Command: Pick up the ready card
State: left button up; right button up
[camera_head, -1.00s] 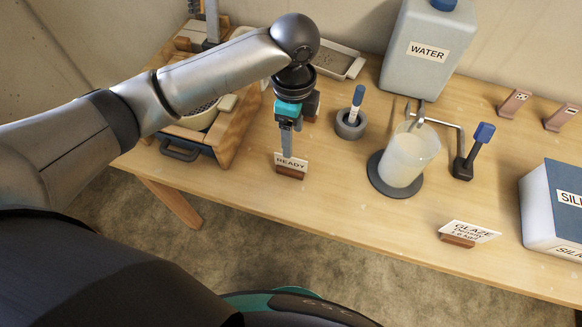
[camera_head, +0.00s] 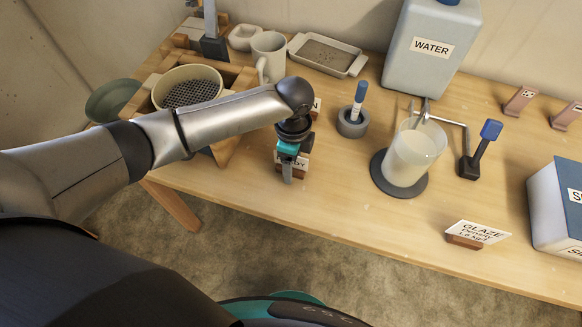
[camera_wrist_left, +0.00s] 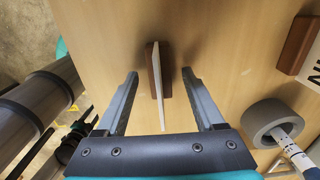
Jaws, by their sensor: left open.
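The ready card (camera_head: 302,161) is a small white card in a brown wooden base near the front edge of the table. My left gripper (camera_head: 287,178) is at it and hides part of its lettering in the head view. In the left wrist view the card (camera_wrist_left: 157,88) stands edge-on between the two open fingers of my left gripper (camera_wrist_left: 161,75). A gap shows on each side, and neither finger touches the card. My right gripper is not in view.
A grey ring holder (camera_head: 351,124) with a blue-capped pen stands to the right, near another small label block (camera_head: 316,106). A glaze beaker (camera_head: 408,160) sits on a dark disc. A wooden frame with a sieve bowl (camera_head: 188,88) is at left. The glaze card (camera_head: 477,233) stands front right.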

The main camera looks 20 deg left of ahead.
pick_arm(q)
grip_shut()
dwell(0.5)
